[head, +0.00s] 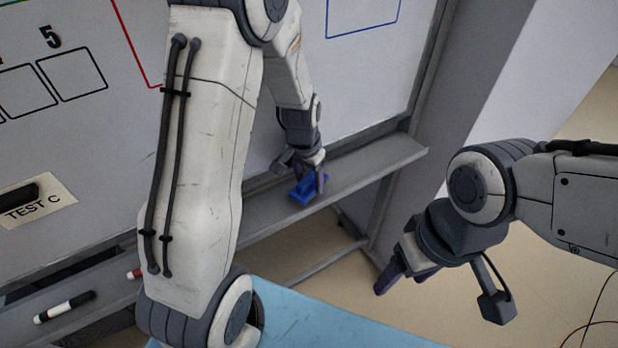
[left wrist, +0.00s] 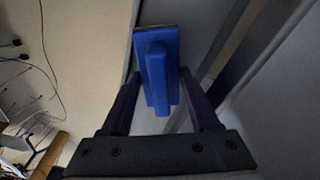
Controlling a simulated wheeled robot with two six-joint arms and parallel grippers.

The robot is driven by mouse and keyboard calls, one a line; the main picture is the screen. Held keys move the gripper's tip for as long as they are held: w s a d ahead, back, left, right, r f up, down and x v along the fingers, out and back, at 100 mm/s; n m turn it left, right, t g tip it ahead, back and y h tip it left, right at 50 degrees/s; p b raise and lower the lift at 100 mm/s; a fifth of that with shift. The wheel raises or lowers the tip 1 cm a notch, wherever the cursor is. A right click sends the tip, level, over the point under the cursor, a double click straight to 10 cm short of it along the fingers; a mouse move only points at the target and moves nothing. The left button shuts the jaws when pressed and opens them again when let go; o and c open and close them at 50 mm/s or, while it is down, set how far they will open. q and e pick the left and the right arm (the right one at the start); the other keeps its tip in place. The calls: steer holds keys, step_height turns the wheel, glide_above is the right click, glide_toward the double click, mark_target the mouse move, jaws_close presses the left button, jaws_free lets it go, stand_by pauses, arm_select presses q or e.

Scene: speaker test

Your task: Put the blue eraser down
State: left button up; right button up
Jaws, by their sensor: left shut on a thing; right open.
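The blue eraser (head: 301,192) is at the whiteboard's ledge (head: 375,163), seen in the head view just below my left gripper (head: 309,178). My left gripper is shut on it. In the left wrist view the eraser (left wrist: 170,42) has a flat blue plate and a raised grip that lies between the two dark fingers (left wrist: 162,108). I cannot tell whether the eraser touches the ledge or hangs just above it. My right gripper (head: 402,279) is open and empty, to the right and in front of the ledge.
The whiteboard (head: 230,130) rises behind the ledge. A black-and-white marker (head: 64,307) lies on the ledge at the left, and a partly hidden red marker (head: 134,274) is near it. A black object (head: 20,196) sits by the TEST C label (head: 45,205). A blue surface (head: 330,322) is in front.

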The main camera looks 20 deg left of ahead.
mark_target(306, 179)
arm_select(q)
steer(key=shift+f+b, duration=0.4)
steer(key=shift+f, duration=0.2)
steer(key=o, duration=1.2)
steer(key=shift+r, duration=0.1)
steer(key=shift+r, duration=0.1)
steer(key=shift+r+p, duration=0.3)
steer(key=shift+p, duration=0.1)
step_height(306, 179, up, 12)
steer(key=s+b, duration=0.1)
steer(key=s+d+m, duration=0.1)
steer(key=s+d, duration=0.3)
steer(key=s, duration=0.3)
steer(key=s+d+r+m+g, duration=0.1)
steer(key=s+d, duration=0.4)
steer(key=s, duration=0.3)
steer(key=s+d+m, duration=0.2)
steer(key=s+d, duration=0.3)
steer(key=s, duration=0.2)
steer(key=shift+s+r+h, duration=0.15)
steer(key=shift+s+h, duration=0.15)
steer(key=shift+s, duration=0.1)
